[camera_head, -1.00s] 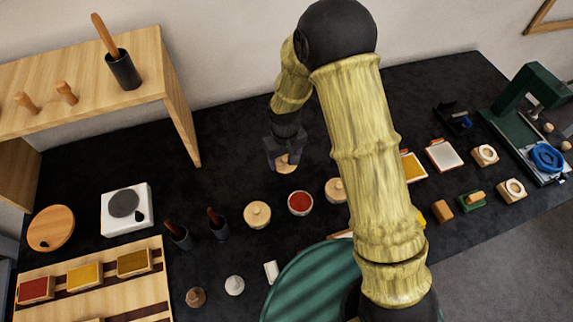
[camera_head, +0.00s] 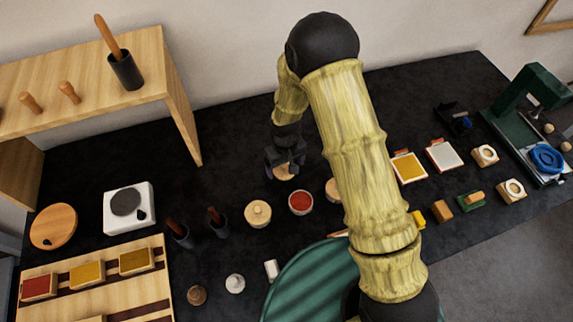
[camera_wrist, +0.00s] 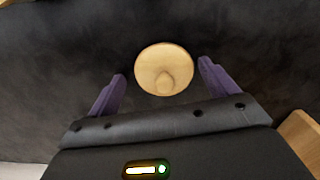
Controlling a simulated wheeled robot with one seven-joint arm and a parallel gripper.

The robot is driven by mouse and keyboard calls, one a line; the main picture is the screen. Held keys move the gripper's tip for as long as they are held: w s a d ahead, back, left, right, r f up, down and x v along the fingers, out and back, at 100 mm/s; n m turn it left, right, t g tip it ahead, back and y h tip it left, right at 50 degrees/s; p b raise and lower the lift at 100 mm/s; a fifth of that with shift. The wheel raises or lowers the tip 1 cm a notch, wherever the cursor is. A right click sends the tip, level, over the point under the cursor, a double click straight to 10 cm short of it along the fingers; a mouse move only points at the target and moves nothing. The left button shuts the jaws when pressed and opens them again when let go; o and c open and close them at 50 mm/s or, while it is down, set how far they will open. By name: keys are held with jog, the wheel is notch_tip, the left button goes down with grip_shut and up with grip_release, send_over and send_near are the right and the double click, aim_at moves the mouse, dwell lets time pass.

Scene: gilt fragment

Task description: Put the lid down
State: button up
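The lid is a round pale wooden disc with a small knob. It lies on the dark tabletop in the head view (camera_head: 285,173), behind the open jar of red (camera_head: 300,202), and faces the wrist camera (camera_wrist: 165,60). My gripper (camera_head: 285,158) is just above and behind the lid. In the wrist view my gripper (camera_wrist: 162,72) has its two purple fingers wide apart, one on each side of the lid, with a gap on both sides. It holds nothing.
Lidded jars (camera_head: 257,213) stand left and right of the red jar, the right one partly hidden by my arm. Dark cups with brown handles (camera_head: 217,222) stand further left. A wooden shelf (camera_head: 150,60) rises at back left. Dark table around the lid is clear.

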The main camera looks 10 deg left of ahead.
aim_at(286, 165)
jog(key=shift+w+r, duration=0.1)
jog(key=shift+r, duration=0.6)
notch_tip(286, 165, up, 11)
jog(key=b, duration=0.2)
jog(key=shift+f, duration=0.1)
dwell(0.4)
jog(key=s+d+r+m+t, duration=0.1)
jog(key=s+d+r+m, duration=0.1)
jog(key=d, duration=0.5)
jog(key=s+d+r+m, duration=0.2)
jog(key=s+d, duration=0.3)
jog(key=d, duration=0.3)
jog(key=s+d+r+m+t, duration=0.1)
jog(key=s+d+r+m, duration=0.2)
jog(key=d, duration=0.4)
jog(key=shift+s+d+r+t, duration=0.15)
jog(key=shift+s+r+t, duration=0.15)
jog(key=shift+s+r, duration=0.25)
jog(key=shift+w, duration=0.15)
